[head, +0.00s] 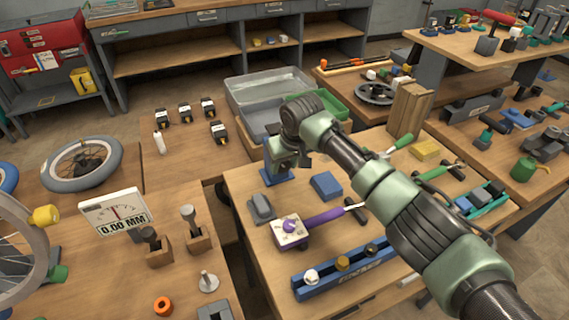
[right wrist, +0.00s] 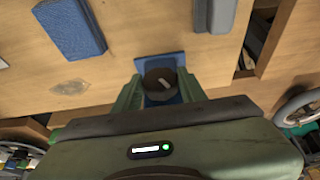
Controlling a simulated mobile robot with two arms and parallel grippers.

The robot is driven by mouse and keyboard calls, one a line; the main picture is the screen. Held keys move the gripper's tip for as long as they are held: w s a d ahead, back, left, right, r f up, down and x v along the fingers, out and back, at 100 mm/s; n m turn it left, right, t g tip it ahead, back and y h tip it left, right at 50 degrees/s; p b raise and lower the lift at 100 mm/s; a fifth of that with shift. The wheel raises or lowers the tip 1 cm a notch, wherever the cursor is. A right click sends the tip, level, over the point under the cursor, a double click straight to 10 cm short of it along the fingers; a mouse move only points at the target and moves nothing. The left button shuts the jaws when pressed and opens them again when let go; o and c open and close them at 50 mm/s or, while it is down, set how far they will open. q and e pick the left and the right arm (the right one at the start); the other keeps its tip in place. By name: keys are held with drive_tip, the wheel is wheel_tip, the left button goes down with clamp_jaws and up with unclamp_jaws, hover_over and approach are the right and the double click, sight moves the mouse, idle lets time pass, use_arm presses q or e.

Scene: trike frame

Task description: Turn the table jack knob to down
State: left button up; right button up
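The table jack shows as a blue base plate (head: 275,177) near the left edge of the middle table; my right gripper hides most of it in the head view. In the right wrist view, its dark round knob (right wrist: 160,82) with a pale slanted mark sits over the blue plate (right wrist: 152,62). My right gripper (head: 288,160) points down over the jack. Its two fingers stand on either side of the knob, apart from each other; contact with the knob is not clear. My left gripper is not in view.
A blue block (head: 326,186) lies right of the jack, and a grey block (head: 261,208) in front. A purple-handled tool (head: 318,219) and a blue level (head: 340,268) lie nearer. Grey and green bins (head: 268,88) stand behind.

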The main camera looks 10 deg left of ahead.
drive_tip(key=shift+c, duration=1.2)
drive_tip(key=shift+s+a+r+t+h+p, duration=0.2)
drive_tip(key=shift+t+h+p, duration=0.2)
drive_tip(key=shift+h+p, duration=0.5)
drive_tip(key=shift+f+n+p, duration=0.1)
drive_tip(key=shift+n+p, duration=0.2)
drive_tip(key=shift+p, duration=0.15)
drive_tip(key=shift+w+f+t+h, duration=0.1)
drive_tip(key=shift+f+t+h, duration=0.05)
drive_tip(key=shift+t+h, duration=0.65)
drive_tip(key=o, duration=1.3)
drive_tip(key=shift+o, duration=0.2)
drive_tip(key=v, duration=0.7)
drive_tip(key=shift+r, duration=0.35)
